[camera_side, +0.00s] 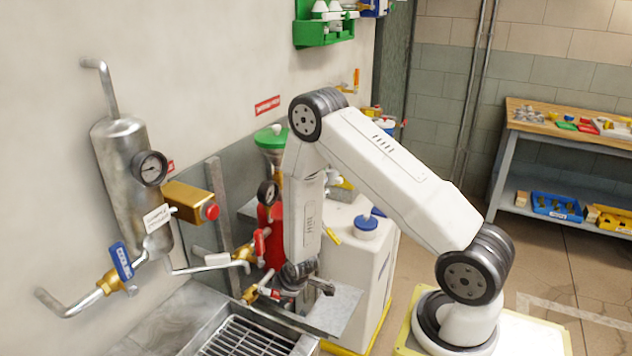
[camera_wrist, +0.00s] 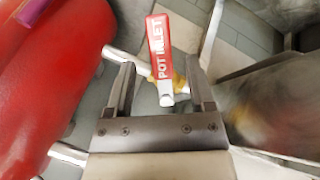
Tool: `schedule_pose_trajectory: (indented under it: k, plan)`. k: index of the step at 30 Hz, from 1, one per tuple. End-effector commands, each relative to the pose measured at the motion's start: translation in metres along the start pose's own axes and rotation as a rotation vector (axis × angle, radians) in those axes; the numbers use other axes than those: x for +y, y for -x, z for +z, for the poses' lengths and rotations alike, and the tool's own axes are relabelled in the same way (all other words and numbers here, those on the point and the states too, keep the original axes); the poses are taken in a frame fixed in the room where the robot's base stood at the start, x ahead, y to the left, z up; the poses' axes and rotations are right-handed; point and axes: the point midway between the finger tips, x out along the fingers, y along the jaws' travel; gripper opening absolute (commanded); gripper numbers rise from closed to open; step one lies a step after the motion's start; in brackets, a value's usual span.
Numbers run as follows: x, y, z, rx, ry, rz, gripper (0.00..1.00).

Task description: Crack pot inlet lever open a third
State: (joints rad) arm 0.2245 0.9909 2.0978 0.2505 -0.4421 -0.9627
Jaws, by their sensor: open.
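The pot inlet lever (camera_wrist: 159,48) is a red handle with white "POT INLET" lettering in the wrist view. It stands nearly upright in the picture, its pale lower end between my open fingers and its top beyond the tips. A brass valve part (camera_wrist: 180,84) shows just behind it. My gripper (camera_wrist: 162,76) is open, with a finger on each side of the lever; I see no clear contact. In the side view my gripper (camera_side: 300,288) points down beside brass fittings, and I cannot make out the lettered lever there. The red pot (camera_wrist: 60,70) fills the left of the wrist view.
A blue-handled valve (camera_side: 121,262) and a steel cylinder with a gauge (camera_side: 150,168) are on the wall at left. A grated metal sink (camera_side: 245,340) lies below my gripper. A white tank (camera_side: 345,250) stands close behind my forearm. Pipes crowd the lever.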

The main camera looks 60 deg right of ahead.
Motion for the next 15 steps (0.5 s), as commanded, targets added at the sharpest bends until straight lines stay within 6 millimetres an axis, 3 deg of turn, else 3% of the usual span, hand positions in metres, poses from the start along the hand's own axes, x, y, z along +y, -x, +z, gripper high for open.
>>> schedule_pose_trajectory:
  k: [6, 15]
  plan:
    - [0.000, 0.024, -0.001, 0.001, 0.000, 0.001, 0.69]
    - [0.000, 0.041, 0.000, 0.000, 0.000, 0.000, 0.69]
